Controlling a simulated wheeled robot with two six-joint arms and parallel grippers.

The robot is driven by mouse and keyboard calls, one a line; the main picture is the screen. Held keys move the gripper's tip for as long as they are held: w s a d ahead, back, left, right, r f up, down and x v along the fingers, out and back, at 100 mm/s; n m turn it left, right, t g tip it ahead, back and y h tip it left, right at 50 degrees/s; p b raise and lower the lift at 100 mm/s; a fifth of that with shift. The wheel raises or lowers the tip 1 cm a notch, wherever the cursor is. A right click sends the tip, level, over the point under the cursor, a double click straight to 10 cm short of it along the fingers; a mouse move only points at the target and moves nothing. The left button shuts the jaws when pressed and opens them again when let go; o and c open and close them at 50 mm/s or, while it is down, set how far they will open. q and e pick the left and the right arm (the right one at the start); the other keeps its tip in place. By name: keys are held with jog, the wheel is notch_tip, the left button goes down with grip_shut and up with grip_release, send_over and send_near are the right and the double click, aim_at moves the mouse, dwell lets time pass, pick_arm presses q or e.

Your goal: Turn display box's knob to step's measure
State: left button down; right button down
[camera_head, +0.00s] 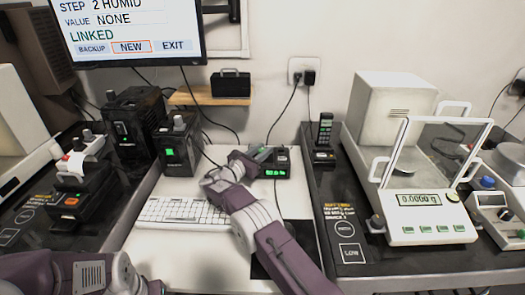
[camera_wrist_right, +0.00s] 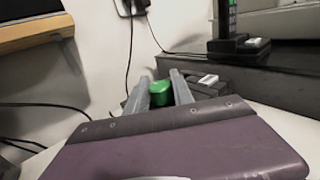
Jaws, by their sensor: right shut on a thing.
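The display box (camera_head: 275,170) is a small black box with lit green digits, on the white desk near the wall; the digits are too small to read. My right gripper (camera_head: 262,153) reaches over it and hides part of its top. In the right wrist view the fingers (camera_wrist_right: 160,88) are shut on a round green knob (camera_wrist_right: 160,95), with the black box just beyond. The monitor (camera_head: 130,30) reads STEP 2 HUMID, VALUE NONE, LINKED, with NEW outlined in red. Part of my left arm shows at bottom left; its gripper is out of view.
A white keyboard (camera_head: 182,212) lies left of my right arm. Another black box with a green light (camera_head: 178,148) stands behind the keyboard. A handset in its cradle (camera_head: 324,140) and a balance (camera_head: 425,200) reading 0.0000 g stand to the right. Cables hang behind.

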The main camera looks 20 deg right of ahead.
dwell(0.4)
jog(key=c, duration=1.1)
grip_release()
jog(key=p+v, duration=0.2)
jog(key=v, duration=0.7)
jog(key=shift+a, duration=0.1)
jog(key=shift+w, duration=0.1)
